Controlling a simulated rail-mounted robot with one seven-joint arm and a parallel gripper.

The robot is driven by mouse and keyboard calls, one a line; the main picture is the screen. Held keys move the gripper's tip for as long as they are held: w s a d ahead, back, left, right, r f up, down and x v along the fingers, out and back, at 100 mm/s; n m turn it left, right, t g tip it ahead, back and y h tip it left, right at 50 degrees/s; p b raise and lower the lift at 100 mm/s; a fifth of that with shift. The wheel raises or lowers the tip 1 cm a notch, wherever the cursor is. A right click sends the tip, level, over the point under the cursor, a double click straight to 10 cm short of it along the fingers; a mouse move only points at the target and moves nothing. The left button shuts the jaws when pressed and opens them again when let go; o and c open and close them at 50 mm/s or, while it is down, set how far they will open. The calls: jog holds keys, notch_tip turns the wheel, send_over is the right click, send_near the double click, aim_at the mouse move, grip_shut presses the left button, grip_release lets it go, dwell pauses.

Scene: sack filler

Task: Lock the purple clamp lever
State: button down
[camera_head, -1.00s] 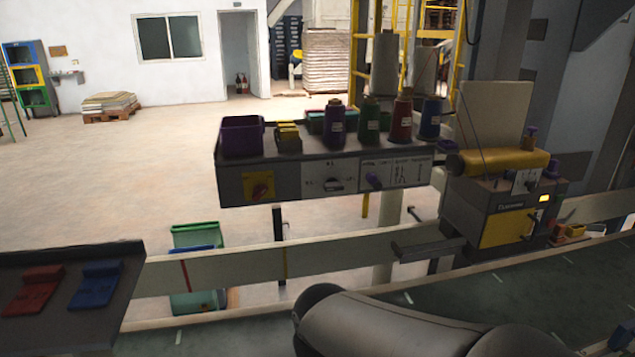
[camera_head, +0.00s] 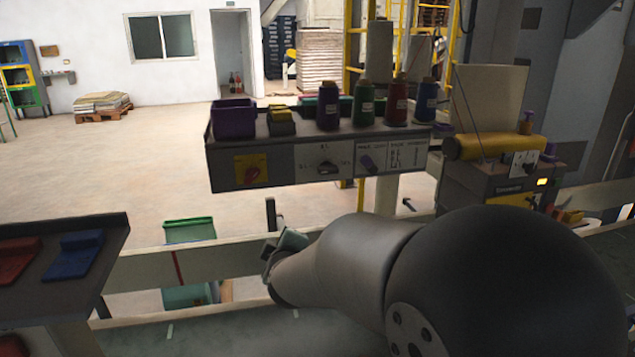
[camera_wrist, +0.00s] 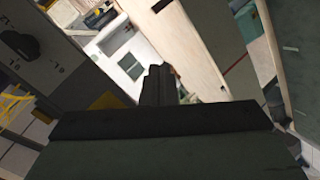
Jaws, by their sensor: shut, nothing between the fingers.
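My gripper (camera_wrist: 158,80) is shut and empty in the wrist view.
Thread cones, including a green one (camera_head: 363,104), and a purple bin (camera_head: 234,119) stand on the panel's top. The sewing machine (camera_head: 500,182) stands at right. A tray with red and blue pieces (camera_head: 75,255) is at left. A pale rail (camera_head: 140,270) runs below the panel.

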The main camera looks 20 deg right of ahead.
jog(key=d+r+n+h+b, duration=0.2)
jog(key=d+r+h, duration=0.3)
jog(key=d+h, duration=0.5)
jog(key=h, duration=0.3)
jog(key=shift+w+d+r+n+t+h+b, duration=0.25)
jog(key=shift+w+r+n+t+h+b, duration=0.1)
jog(key=shift+n+t+h, duration=0.05)
jog(key=p, duration=0.1)
send_near(361, 163)
jog(key=x, duration=0.5)
jog(key=shift+w+d+r, duration=0.1)
jog(key=shift+d+r, duration=0.05)
jog(key=shift+d, duration=0.15)
jog(key=shift+r, duration=0.1)
jog(key=shift+r+m+g+p, duration=0.15)
jog(key=shift+m+g+p, duration=0.15)
jog(key=shift+p, duration=0.5)
